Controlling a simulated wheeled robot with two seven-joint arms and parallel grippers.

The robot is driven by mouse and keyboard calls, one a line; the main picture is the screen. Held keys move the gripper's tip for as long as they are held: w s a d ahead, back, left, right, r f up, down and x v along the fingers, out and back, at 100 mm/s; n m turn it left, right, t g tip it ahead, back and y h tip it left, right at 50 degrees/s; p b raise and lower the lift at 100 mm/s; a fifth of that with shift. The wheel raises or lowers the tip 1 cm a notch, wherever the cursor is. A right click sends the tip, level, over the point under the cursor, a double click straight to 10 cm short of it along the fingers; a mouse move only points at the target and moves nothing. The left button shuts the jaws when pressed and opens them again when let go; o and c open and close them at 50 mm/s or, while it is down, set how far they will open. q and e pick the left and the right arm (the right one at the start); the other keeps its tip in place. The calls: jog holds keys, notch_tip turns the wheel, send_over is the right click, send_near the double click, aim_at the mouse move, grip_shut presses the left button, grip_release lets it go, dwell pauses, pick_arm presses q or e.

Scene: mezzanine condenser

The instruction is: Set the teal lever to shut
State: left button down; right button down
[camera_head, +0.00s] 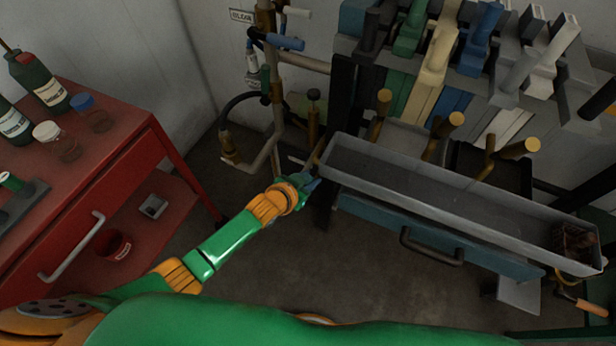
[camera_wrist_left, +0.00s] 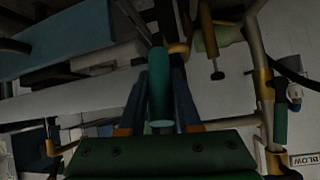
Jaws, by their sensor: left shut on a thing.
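The teal lever (camera_wrist_left: 160,82) shows in the left wrist view as a rounded handle lying between the two blue fingers of my left gripper (camera_wrist_left: 161,100). The fingers are shut on it, one on each side. In the head view my left gripper (camera_head: 307,182) is at the left end of the long grey trough, low beside the pipework. There the gripper mostly hides the lever, and I cannot tell its angle. My right gripper is in neither view.
A grey trough (camera_head: 440,196) runs rightward above a blue drawer (camera_head: 430,238). Pipes with a blue-handled valve (camera_head: 284,42) rise behind the gripper. A red cabinet (camera_head: 120,165) with bottles stands left. Several coloured levers fill the upper right. Floor between is clear.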

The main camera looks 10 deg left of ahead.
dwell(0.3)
pick_arm(q)
jog(key=c, duration=0.6)
grip_release()
jog(key=shift+s+r, duration=0.2)
jog(key=shift+r, duration=0.05)
jog(key=p+v, duration=0.2)
jog(key=v, duration=0.4)
jog(key=shift+s+a, duration=0.15)
jog(key=shift+r, duration=0.1)
